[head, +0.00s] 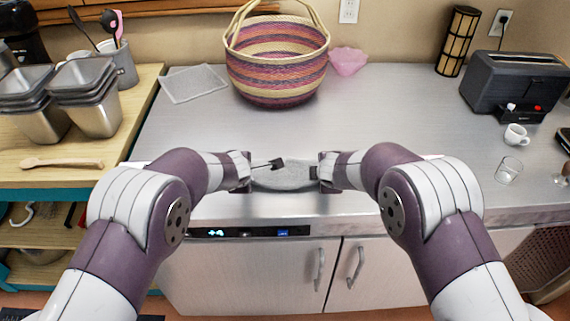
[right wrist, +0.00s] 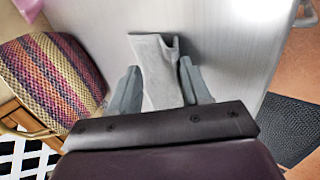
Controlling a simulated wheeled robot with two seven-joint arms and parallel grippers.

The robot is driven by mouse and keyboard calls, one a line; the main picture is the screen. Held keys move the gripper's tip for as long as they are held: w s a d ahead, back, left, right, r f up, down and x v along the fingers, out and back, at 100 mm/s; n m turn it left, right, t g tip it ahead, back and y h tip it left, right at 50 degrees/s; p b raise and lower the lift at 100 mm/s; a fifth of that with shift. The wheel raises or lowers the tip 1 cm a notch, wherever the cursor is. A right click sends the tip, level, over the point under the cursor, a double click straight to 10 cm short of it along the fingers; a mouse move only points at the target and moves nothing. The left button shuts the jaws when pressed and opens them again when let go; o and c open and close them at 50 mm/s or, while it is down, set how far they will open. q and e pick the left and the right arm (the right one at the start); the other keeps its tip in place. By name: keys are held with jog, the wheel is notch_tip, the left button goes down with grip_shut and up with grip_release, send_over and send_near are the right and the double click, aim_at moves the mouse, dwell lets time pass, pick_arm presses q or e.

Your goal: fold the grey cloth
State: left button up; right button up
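The grey cloth (head: 285,178) lies near the front edge of the metal counter, between my two grippers. It looks like a narrow, flat shape, and its ends are partly hidden by the grippers. My left gripper (head: 277,164) is at the cloth's left side, with a dark fingertip over its upper left part; its other finger is not clear. My right gripper (head: 315,173) is at the cloth's right end. In the right wrist view the fingers of my right gripper (right wrist: 160,85) stand apart, with the cloth (right wrist: 153,62) between or beneath them; I cannot tell whether they touch it.
A striped woven basket (head: 277,75), a pink bowl (head: 348,61) and a pale mesh sheet (head: 193,84) stand farther back. A toaster (head: 512,82), a white cup (head: 516,136) and a glass (head: 508,170) are at right. The counter's middle (head: 400,115) is clear.

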pick_arm(q)
jog(key=r, duration=0.1)
jog(key=s+r, duration=0.1)
jog(key=r, duration=0.1)
jog(key=shift+r, duration=0.1)
pick_arm(e)
jog(key=r, duration=0.1)
jog(key=s+r, duration=0.1)
jog(key=r, duration=0.1)
pick_arm(q)
jog(key=v, duration=0.7)
jog(key=shift+s+r, duration=0.2)
jog(key=shift+s, duration=0.05)
pick_arm(e)
jog(key=v, duration=0.7)
jog(key=shift+s+r, duration=0.25)
jog(key=shift+r, duration=0.05)
